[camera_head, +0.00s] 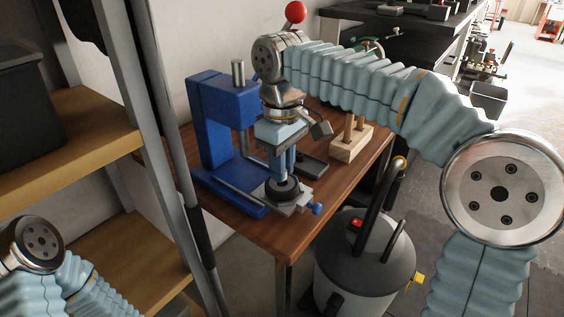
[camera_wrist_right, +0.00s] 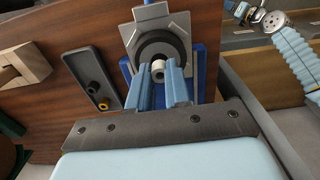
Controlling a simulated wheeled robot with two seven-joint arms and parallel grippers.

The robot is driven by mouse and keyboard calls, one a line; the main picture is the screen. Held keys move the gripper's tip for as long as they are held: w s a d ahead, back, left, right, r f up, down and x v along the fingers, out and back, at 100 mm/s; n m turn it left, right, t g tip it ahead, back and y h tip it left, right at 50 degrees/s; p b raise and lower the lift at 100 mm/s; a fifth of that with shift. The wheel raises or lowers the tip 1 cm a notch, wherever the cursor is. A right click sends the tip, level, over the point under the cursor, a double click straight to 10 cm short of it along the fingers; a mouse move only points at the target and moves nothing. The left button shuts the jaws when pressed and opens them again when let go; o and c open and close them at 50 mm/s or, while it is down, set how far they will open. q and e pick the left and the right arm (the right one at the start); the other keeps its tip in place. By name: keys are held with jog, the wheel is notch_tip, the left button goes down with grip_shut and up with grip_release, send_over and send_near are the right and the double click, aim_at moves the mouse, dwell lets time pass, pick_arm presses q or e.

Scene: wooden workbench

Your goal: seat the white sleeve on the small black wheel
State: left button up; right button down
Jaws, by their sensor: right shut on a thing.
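The small black wheel (camera_head: 284,190) lies flat on the grey plate of the blue press, under my right gripper. In the right wrist view the wheel (camera_wrist_right: 181,43) is a dark ring around a lighter centre. My right gripper (camera_head: 282,177) points down above the wheel. In the wrist view its blue fingers (camera_wrist_right: 158,82) are shut on the white sleeve (camera_wrist_right: 158,67), a short pale cylinder at the fingertips. The sleeve appears over the wheel's near-centre part; I cannot tell whether they touch. In the head view the fingers hide the sleeve. My left gripper does not show in the head view.
The blue press (camera_head: 212,125) stands close to the right gripper's left. A dark tray (camera_wrist_right: 90,80) with small parts and a wooden block (camera_head: 351,139) with pegs are on the workbench (camera_head: 262,232). A grey vacuum-like canister (camera_head: 364,262) stands on the floor in front.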

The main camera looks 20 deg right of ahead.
jog(key=shift+f, duration=0.2)
dwell(0.3)
jog(key=shift+f+b, duration=0.55)
jog(key=shift+f, duration=0.05)
jog(key=c, duration=1)
grip_release()
